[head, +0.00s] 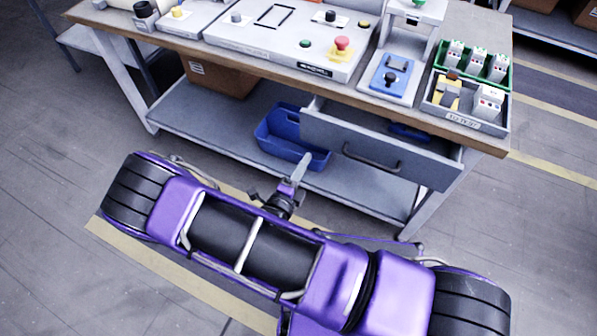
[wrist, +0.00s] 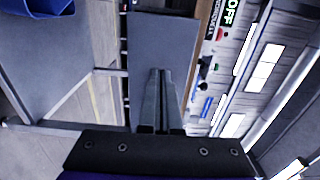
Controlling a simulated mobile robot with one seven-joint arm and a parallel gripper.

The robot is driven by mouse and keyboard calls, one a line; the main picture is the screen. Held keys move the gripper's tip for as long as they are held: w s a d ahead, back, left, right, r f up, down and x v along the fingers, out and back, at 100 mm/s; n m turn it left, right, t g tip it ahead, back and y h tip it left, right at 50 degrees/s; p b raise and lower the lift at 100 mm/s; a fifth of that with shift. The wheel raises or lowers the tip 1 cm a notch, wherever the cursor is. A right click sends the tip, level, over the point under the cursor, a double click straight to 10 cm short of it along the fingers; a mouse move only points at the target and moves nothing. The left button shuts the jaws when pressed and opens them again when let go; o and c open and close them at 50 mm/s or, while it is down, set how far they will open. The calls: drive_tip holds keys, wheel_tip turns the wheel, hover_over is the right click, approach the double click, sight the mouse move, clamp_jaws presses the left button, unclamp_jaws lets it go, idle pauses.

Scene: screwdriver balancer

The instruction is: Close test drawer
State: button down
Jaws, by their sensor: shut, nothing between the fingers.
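The grey test drawer (head: 328,128) hangs under the right half of the workbench and is pulled open. Its dark bar handle (head: 371,158) is on the front panel, and a blue item (head: 408,132) shows inside. My gripper (head: 304,160) is shut and empty, pointing up toward the bench just below and left of the drawer's left front corner. In the wrist view my closed fingers (wrist: 160,74) overlap a flat grey panel (wrist: 163,38), which seems to be the drawer. I cannot tell whether they touch it.
The workbench top (head: 395,105) carries a control panel (head: 290,40), a blue-plated fixture (head: 390,75) and bins of parts (head: 464,105). A blue bin (head: 275,140) sits on the lower shelf (head: 205,120), left of the drawer. Floor is clear to the left.

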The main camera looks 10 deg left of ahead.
sight(321, 134)
drive_tip(key=x, duration=0.7)
drive_tip(key=shift+w+d+b, duration=0.1)
drive_tip(key=shift+w+b, duration=0.2)
drive_tip(key=shift+w, duration=0.1)
drive_tip(key=x, duration=0.8)
drive_tip(key=shift+w+d+f+b, duration=0.1)
drive_tip(key=shift+w+d+b, duration=0.05)
drive_tip(key=shift+w+b, duration=0.2)
drive_tip(key=shift+w+d, duration=0.1)
drive_tip(key=shift+w, duration=0.35)
drive_tip(key=shift+r, duration=0.25)
